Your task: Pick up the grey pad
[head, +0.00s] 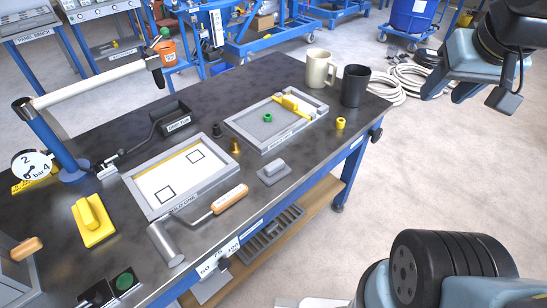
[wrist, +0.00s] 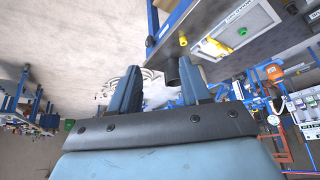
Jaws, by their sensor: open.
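The grey pad (head: 273,172) is a small flat grey block with a raised grip on top. It lies on the dark workbench (head: 226,98) near its front edge, right of the white-sheeted frame. I cannot make it out in the wrist view. My gripper (head: 452,90) is at the upper right of the head view, off the bench's right end and well apart from the pad. In the wrist view my gripper (wrist: 160,88) has its two fingers apart with nothing held between them.
A similar yellow pad (head: 93,219) lies at the left. The white-sheeted frame (head: 139,190), orange-handled roller (head: 230,198) and grey tray (head: 258,139) surround the grey pad. A cream mug (head: 318,68) and dark mug (head: 355,86) stand at the bench's right end.

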